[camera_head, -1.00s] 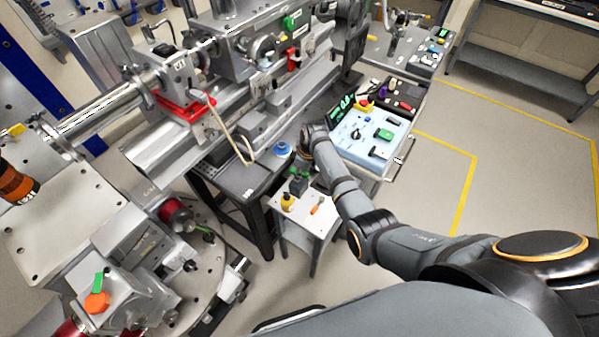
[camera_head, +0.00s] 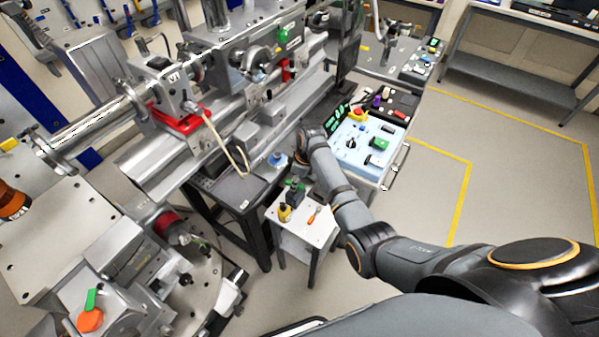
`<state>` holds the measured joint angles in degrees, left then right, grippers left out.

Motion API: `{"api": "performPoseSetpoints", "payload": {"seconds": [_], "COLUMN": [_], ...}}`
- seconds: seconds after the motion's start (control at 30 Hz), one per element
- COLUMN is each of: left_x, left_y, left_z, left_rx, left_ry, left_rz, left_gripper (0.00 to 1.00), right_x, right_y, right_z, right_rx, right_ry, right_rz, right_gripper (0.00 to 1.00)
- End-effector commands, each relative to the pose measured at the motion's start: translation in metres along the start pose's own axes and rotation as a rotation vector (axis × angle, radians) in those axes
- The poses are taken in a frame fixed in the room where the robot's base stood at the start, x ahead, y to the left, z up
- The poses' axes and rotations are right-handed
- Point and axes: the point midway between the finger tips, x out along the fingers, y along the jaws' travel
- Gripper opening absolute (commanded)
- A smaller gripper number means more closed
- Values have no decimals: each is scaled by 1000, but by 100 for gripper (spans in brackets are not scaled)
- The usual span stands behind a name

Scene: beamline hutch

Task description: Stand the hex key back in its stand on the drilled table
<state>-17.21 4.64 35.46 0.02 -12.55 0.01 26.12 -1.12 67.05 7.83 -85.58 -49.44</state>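I cannot make out the hex key or its stand at this size. A dark table top with small holes (camera_head: 237,190) sits below the long metal rail, and a blue round piece (camera_head: 278,159) is at its right end. My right arm reaches in from the right, and its wrist ends beside the blue piece. My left gripper is not in view.
A small white side table (camera_head: 302,228) holds a yellow bottle-like item (camera_head: 284,213), a dark block (camera_head: 295,193) and an orange-handled tool (camera_head: 314,214). A light-blue panel (camera_head: 365,147) with controls stands right of my wrist.

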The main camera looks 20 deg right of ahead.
Motion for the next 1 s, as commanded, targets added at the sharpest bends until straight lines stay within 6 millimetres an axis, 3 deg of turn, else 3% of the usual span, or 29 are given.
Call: {"api": "performPoseSetpoints", "payload": {"seconds": [0.2, 0.4, 0.83, 0.93, 1.0], "left_x": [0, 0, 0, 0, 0], "left_y": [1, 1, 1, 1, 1], "left_z": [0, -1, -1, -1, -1], "left_rx": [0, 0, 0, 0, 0], "left_ry": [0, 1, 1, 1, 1], "left_rz": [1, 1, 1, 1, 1], "left_gripper": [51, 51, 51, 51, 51], "right_x": [-55, -86, -92, -83, -73], "right_y": [2, 1, 0, -9, -22], "right_z": [0, 0, 1, 18, 44], "right_rx": [1, 0, 4, 55, 137], "right_ry": [2, 1, -1, -10, -17], "right_rz": [5, 2, 2, 18, 49], "right_gripper": [42, 42, 42, 42, 42]}}
